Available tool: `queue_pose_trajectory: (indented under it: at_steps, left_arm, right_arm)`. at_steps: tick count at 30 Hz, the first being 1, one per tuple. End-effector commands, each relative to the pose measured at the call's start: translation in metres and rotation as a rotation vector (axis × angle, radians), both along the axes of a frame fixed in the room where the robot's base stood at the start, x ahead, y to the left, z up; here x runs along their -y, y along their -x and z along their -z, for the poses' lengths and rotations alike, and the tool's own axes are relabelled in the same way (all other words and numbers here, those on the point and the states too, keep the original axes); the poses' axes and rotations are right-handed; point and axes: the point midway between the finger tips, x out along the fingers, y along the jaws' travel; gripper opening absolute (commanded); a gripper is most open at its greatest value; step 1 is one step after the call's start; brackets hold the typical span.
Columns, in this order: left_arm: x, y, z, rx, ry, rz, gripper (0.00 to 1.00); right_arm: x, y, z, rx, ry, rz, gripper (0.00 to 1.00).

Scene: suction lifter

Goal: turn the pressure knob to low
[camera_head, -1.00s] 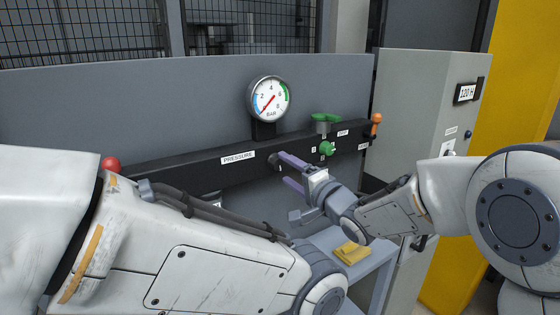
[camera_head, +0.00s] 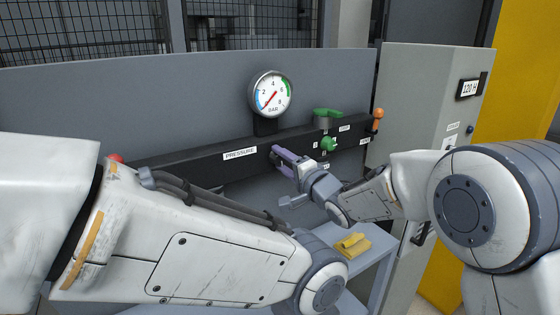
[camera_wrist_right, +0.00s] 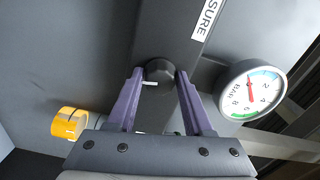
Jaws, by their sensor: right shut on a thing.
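The dark pressure knob (camera_wrist_right: 159,70) sits on the black bar, near the white PRESSURE label (camera_head: 240,154). My right gripper (camera_wrist_right: 160,76) has its two purple fingers on either side of the knob and is shut on it. In the head view my right gripper (camera_head: 277,158) reaches the bar just right of the label and mostly hides the knob. A short white mark shows on the knob in the wrist view. The round BAR gauge (camera_head: 270,94) stands above; its red needle points down-left, toward the blue low end. My left gripper is out of view.
Green handles (camera_head: 328,144) and an orange-tipped lever (camera_head: 377,116) sit farther right on the black bar (camera_head: 200,163). A red knob (camera_head: 116,159) is at its left end. A yellow cloth (camera_head: 352,244) lies on a shelf below. A grey cabinet (camera_head: 412,110) stands right.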

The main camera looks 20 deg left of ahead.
Motion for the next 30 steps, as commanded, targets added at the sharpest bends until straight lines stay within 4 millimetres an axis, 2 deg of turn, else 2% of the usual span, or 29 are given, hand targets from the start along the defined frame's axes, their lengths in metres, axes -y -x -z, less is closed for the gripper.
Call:
queue_pose_trajectory:
  at_steps: [11, 30]
  left_arm:
    - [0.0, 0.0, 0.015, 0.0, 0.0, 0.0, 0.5]
    - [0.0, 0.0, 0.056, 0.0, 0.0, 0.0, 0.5]
  right_arm:
    - [0.004, 0.001, 0.005, 0.128, 0.104, -0.001, 0.0]
    - [0.004, 0.0, 0.006, 0.595, 0.473, 0.0, 0.0]
